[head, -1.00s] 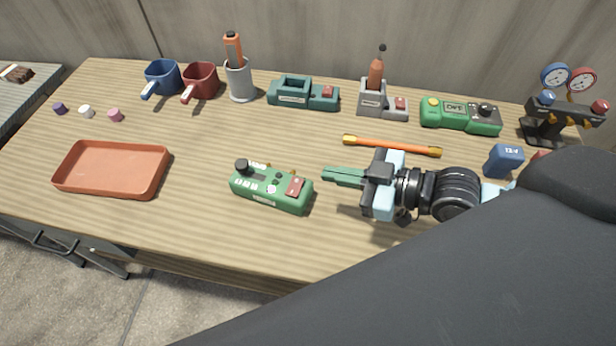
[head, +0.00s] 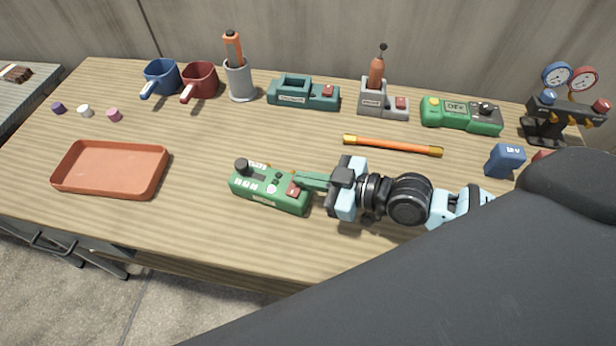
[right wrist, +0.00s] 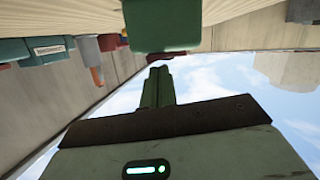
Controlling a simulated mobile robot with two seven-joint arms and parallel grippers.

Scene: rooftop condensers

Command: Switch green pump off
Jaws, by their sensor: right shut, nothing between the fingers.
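A green box with a black knob, several small buttons and a red rocker switch (head: 294,190), which I take as the green pump (head: 262,196), sits at the front middle of the table in the head view. My right gripper (head: 298,179) is shut and empty, its green fingers pointing left at the pump's right end. Its fingertips overlap the red switch's upper edge in the picture; I cannot tell whether they touch it. In the right wrist view, the shut fingers (right wrist: 158,82) point at a green block (right wrist: 163,26). My left gripper is not in view.
A teal device (head: 302,95) with a red switch and a green device (head: 460,115) with a display stand at the back. An orange bar (head: 392,145) lies behind my gripper. An orange tray (head: 112,168) is at left. Table between tray and pump is clear.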

